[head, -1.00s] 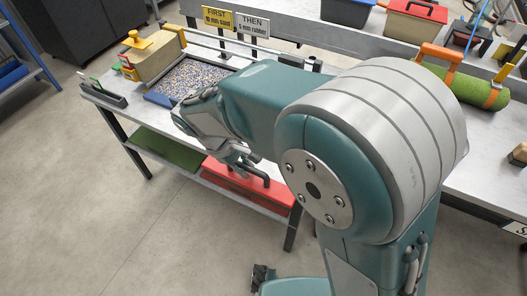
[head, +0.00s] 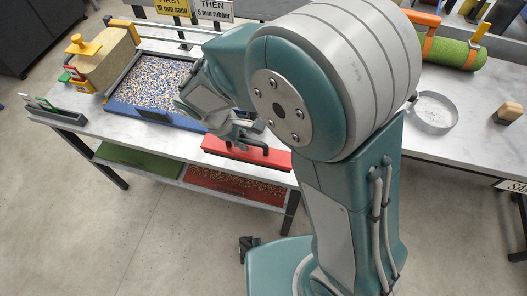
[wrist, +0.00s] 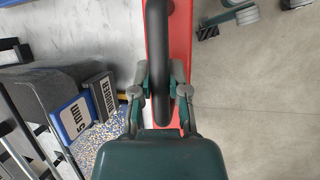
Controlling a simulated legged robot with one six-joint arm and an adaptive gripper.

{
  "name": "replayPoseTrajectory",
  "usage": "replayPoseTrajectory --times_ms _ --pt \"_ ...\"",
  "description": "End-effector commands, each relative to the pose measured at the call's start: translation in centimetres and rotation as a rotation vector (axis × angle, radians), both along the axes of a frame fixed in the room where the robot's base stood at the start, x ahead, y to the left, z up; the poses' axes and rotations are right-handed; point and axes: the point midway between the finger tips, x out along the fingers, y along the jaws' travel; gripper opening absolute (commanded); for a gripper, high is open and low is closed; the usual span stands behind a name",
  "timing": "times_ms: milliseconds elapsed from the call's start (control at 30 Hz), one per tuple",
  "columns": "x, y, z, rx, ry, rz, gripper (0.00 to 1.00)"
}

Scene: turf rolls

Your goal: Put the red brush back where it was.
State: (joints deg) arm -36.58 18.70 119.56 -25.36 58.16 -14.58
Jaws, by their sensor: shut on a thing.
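The red brush (head: 245,153) is a long red bar with a black handle, seen at the front edge of the workbench. My gripper (head: 242,131) is shut on the black handle. In the wrist view my gripper (wrist: 160,92) has a finger on each side of the handle, and the red brush (wrist: 181,35) runs beneath it. In that view the brush lies along the line between the pale tabletop and the floor. I cannot tell its height above the bench. Its bristles are hidden.
A blue tray (head: 150,117) of speckled granules sits on the workbench (head: 70,121), beside a tan block with a yellow knob (head: 88,45). Below are a green tray (head: 140,160) and a red tray (head: 235,189). A round clear dish (head: 434,112) and green turf roll (head: 447,50) are right.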

Motion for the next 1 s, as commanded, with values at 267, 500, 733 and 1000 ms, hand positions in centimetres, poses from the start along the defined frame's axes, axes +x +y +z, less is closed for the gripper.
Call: replayPoseTrajectory --times_ms 267,500,733,1000 --pt "1.0 -4.3 -4.3 0.006 0.003 -0.002 0.00" --pt "1.5 -5.4 -5.9 0.005 0.003 -0.002 0.00" --pt "1.5 -5.0 -9.0 0.001 0.003 0.001 0.00" --pt "1.5 -5.3 -9.1 0.006 0.000 0.000 0.00"
